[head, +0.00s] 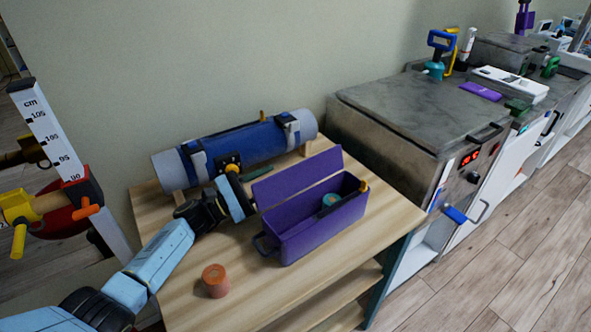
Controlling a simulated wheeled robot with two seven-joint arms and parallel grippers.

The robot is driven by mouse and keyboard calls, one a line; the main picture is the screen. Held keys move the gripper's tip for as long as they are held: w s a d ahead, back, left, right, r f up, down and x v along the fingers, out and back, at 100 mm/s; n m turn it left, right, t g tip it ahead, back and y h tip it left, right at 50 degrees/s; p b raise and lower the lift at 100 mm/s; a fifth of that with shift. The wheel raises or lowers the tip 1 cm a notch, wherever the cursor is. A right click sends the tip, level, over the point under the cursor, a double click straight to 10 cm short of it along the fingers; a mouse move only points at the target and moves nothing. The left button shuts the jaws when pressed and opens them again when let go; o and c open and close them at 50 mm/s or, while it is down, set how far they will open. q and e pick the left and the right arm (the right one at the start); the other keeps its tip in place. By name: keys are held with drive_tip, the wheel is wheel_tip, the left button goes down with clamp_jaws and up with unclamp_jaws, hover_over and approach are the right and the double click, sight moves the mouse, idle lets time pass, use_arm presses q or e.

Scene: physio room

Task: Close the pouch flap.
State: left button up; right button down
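The purple pouch (312,232) stands on the wooden table as an open-topped box. Its flap (298,173) stands up along the back long side, so the pouch is open. A teal roll (330,201) lies inside, toward the right end. A dark loop handle is on the left end and a small yellow-orange piece is at the right end. My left arm reaches in from the lower left, and my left gripper (248,204) is beside the left end of the pouch and flap. Its fingers are too small and hidden to tell open from shut, or whether they touch. My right gripper is out of view.
A strapped blue roll (250,147) lies at the table's back. A dark green item (271,178) lies behind the flap. An orange cylinder (215,280) stands at the front left. A grey cabinet (400,115) stands to the right; a height scale (50,135) is at left.

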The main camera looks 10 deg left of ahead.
sight(296, 169)
use_arm(q)
drive_tip(key=x, duration=0.7)
drive_tip(key=shift+w+d+f, duration=0.2)
drive_tip(key=shift+d+f, duration=0.1)
clamp_jaws()
